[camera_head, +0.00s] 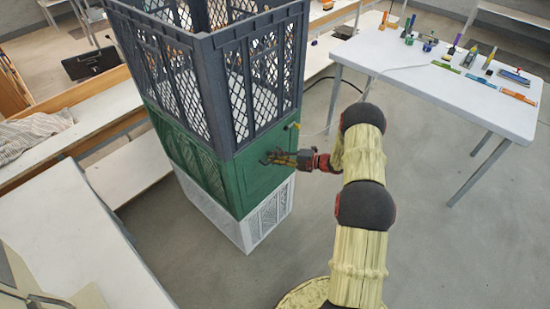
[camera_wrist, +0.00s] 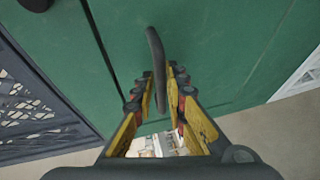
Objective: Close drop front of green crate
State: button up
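The green crate (camera_head: 190,165) is in the middle of a stack, between a dark grey crate and a white one. Its green front panel (camera_head: 265,172) looks upright and roughly in line with the crates above and below. The panel also fills most of the wrist view (camera_wrist: 225,45), with a seam on its left. A dark bar handle (camera_wrist: 155,55) stands out from it. My gripper (camera_head: 276,158) is at this panel. In the wrist view my gripper (camera_wrist: 164,88) has its fingers apart, one on each side of the handle, with a gap on the right.
The dark grey mesh crate (camera_head: 240,85) rests on top, the white crate (camera_head: 265,217) below on the floor. A white table (camera_head: 420,60) with small tools is at the back right. Benches (camera_head: 60,220) stand close on the left.

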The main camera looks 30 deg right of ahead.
jog(key=shift+s, duration=0.1)
jog(key=v, duration=1.2)
dwell(0.4)
